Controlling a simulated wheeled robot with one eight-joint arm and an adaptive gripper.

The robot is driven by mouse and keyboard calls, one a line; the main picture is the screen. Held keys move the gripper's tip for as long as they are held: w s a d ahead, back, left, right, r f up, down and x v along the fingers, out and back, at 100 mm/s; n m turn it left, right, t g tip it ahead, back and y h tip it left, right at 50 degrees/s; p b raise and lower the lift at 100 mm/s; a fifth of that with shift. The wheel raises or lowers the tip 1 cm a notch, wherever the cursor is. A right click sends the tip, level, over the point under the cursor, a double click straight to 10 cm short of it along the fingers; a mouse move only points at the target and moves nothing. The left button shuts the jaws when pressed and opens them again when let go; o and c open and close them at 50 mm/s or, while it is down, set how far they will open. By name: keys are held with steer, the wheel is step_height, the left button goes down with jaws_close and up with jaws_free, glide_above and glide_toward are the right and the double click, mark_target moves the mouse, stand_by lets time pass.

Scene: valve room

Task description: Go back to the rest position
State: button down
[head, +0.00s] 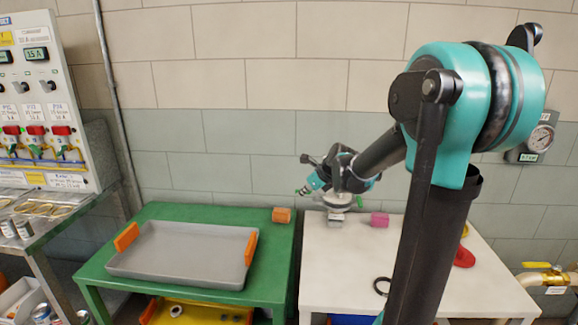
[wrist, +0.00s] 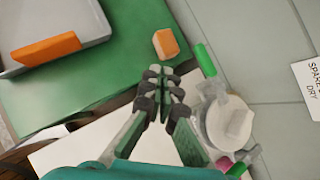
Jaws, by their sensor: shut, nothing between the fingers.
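My gripper (head: 306,190) is shut with nothing between its fingers. It is in the air above the gap between the green table (head: 170,222) and the white table (head: 345,262). In the wrist view the fingertips (wrist: 164,76) meet and point toward the orange block (wrist: 166,43), which lies on the green table's right end and also shows in the head view (head: 281,215). A white round-topped fitting (wrist: 232,122) with a green-ended part is right of the fingers in the wrist view. My arm hides part of the white table.
A grey tray (head: 180,255) with orange handles covers much of the green table. A pink block (head: 380,220), a red item (head: 464,257) and a black ring (head: 382,286) are on the white table. A control panel (head: 45,100) stands left; a gauge (head: 541,137) is on the wall.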

steer(key=s+d+f+n+g+h, duration=0.1)
steer(key=s+d+f+n, duration=0.2)
steer(key=s+n, duration=0.5)
steer(key=s+d+f+n+g+h, duration=0.1)
steer(key=s+d+f+n, duration=0.3)
steer(key=s+n, duration=0.5)
steer(key=s+d+f+n+h, duration=0.3)
steer(key=s+f+n, duration=0.4)
steer(key=s, duration=0.5)
steer(key=shift+s+d+n+g, duration=0.15)
steer(key=shift+d+n+g, duration=0.35)
steer(key=shift+n, duration=0.7)
steer(key=shift+d, duration=0.1)
steer(key=shift+r, duration=0.1)
